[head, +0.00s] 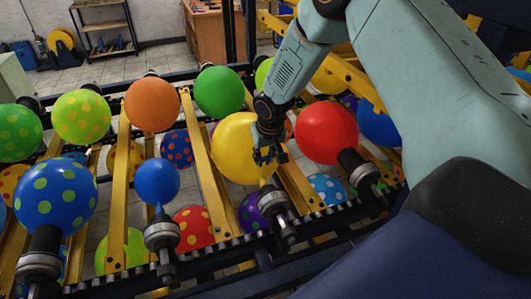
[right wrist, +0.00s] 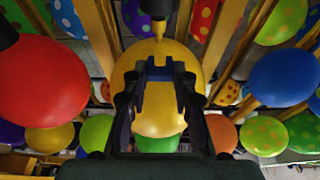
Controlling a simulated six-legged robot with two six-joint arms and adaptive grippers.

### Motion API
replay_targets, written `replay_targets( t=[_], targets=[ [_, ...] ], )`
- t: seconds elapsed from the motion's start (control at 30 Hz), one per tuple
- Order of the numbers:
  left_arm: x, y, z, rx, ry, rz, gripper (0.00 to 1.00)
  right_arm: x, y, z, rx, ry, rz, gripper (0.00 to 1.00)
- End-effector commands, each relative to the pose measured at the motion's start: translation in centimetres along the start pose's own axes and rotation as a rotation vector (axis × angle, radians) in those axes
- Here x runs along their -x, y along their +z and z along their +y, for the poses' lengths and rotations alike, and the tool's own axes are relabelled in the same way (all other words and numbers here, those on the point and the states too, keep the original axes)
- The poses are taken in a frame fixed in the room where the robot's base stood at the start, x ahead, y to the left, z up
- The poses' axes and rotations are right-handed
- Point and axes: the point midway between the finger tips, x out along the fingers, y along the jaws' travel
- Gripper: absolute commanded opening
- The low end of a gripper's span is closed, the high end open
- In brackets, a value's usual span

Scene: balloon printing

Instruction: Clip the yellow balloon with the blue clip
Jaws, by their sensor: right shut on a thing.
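The yellow balloon (head: 228,150) sits neck-down on a dark nozzle (head: 274,204) at the front of the rack. In the right wrist view, the balloon (right wrist: 160,122) fills the middle, with its neck (right wrist: 158,30) toward the top. My right gripper (head: 268,154) is in front of the balloon's near side, above the neck. In the right wrist view, my right gripper (right wrist: 160,70) is shut on the blue clip (right wrist: 152,98), which lies over the balloon in the picture. I cannot tell whether the clip touches the balloon. My left gripper is not in view.
A red balloon (head: 327,132) stands close to the right of my gripper, and a small blue balloon (head: 157,181) is to the left. Several other balloons fill the rack around yellow bars (head: 206,165). A dark toothed rail (head: 215,248) runs along the front.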

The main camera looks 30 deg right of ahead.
Motion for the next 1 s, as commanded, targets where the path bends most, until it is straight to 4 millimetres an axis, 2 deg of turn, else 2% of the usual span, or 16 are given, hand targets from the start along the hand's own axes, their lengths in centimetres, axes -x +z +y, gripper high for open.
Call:
replay_targets(
  t=[0.5,1.0],
  targets=[
    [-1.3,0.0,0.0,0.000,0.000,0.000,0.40,-2.9,-0.1,0.0,0.001,0.000,0.000,0.01],
    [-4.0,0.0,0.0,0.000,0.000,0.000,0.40,-4.8,-0.2,0.0,0.000,0.000,0.001,0.01]
  ],
)
